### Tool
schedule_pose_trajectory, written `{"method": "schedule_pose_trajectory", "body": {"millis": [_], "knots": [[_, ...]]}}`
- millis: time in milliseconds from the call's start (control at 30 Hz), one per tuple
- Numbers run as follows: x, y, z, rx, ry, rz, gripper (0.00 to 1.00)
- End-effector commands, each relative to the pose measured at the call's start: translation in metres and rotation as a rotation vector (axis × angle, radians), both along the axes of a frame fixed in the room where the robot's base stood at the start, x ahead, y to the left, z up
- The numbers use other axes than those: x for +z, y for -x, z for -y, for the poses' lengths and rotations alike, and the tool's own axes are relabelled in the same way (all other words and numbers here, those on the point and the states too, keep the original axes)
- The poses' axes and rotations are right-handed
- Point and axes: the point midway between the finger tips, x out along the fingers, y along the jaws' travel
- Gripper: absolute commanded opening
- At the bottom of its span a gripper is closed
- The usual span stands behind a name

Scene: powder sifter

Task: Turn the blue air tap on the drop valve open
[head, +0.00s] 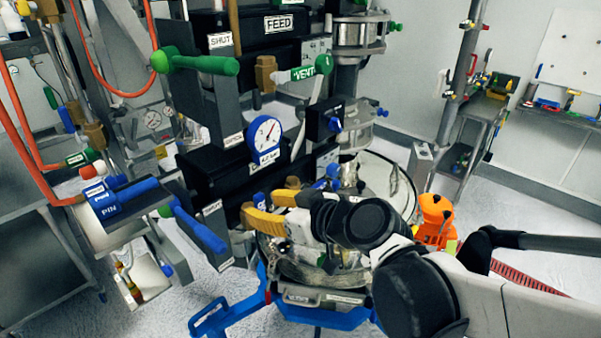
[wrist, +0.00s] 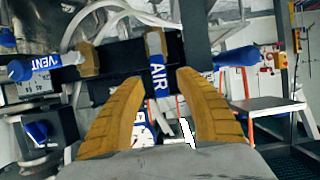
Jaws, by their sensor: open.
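The blue air tap (wrist: 158,78), lettered AIR, hangs from a brass fitting on a black valve body (wrist: 120,58) in the wrist view. My gripper (wrist: 157,84) is open, its two yellow fingers on either side of the tap handle. I see gaps beside the handle and cannot tell of any contact. In the head view my gripper (head: 262,207) reaches the lower black valve body (head: 215,168), below a blue-rimmed gauge (head: 265,134). There the tap is mostly hidden by the fingers.
A blue VENT handle (wrist: 38,66) lies left of the tap in the wrist view. A blue-gripped lever (head: 198,228) sticks out below a SHUT sign. A green VENT handle (head: 304,72) is above. An orange item (head: 435,220) stands right of my wrist.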

Motion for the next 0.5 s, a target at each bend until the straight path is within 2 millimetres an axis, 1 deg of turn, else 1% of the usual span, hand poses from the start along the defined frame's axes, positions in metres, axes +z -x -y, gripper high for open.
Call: {"method": "schedule_pose_trajectory", "body": {"millis": [33,200,400,500], "knots": [[0.004,0.007,0.008,-0.003,-0.001,0.0,0.41],[0.017,0.026,0.034,-0.003,-0.001,-0.001,0.41],[0.029,0.044,0.056,-0.002,0.001,-0.001,0.41],[0.033,0.05,0.063,-0.001,0.0,0.0,0.41]]}}
